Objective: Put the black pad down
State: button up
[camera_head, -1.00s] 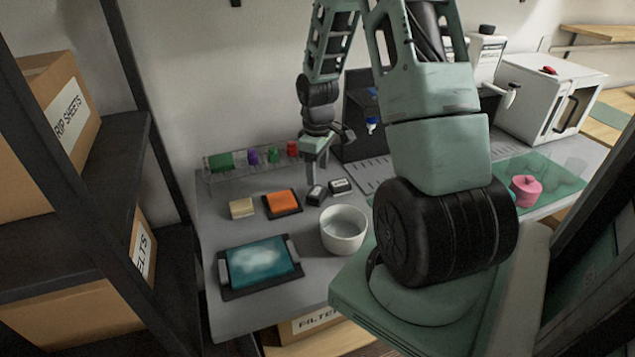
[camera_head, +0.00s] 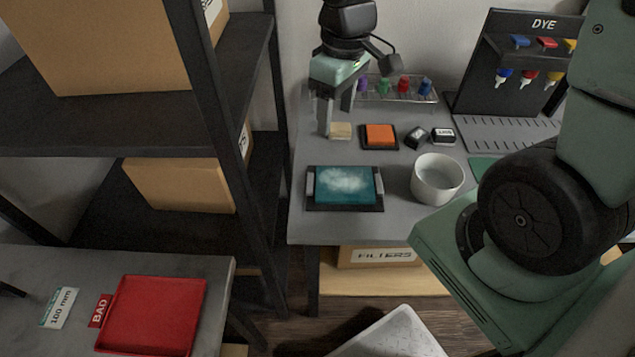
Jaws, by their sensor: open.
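Two small dark blocks lie on the grey table to the left of the dye stand. The left block (camera_head: 418,138) is turned at an angle, and the right block (camera_head: 443,135) shows a pale label. I cannot tell for sure which is the black pad. My gripper (camera_head: 336,120) is open with its fingers pointing down. It is left of both blocks, apart from them, by a tan block (camera_head: 341,131). An orange pad in a black tray (camera_head: 379,136) lies between the gripper and the dark blocks.
A white bowl (camera_head: 437,180) and a teal panel on a black frame (camera_head: 345,187) stand in front. A rack of colored bottles (camera_head: 395,92) is behind; the dye stand (camera_head: 513,65) is right. A red tray (camera_head: 152,315) sits on another table, near shelving.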

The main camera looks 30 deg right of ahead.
jog(key=s+a+r+n, duration=0.2)
jog(key=s+a, duration=1.1)
jog(key=s, duration=0.2)
jog(key=shift+s+r, duration=0.2)
jog(key=shift+r, duration=0.1)
notch_tip(320, 180, up, 2)
jog(key=shift+r+p, duration=0.15)
jog(key=shift+p, duration=0.95)
jog(key=shift+o, duration=0.3)
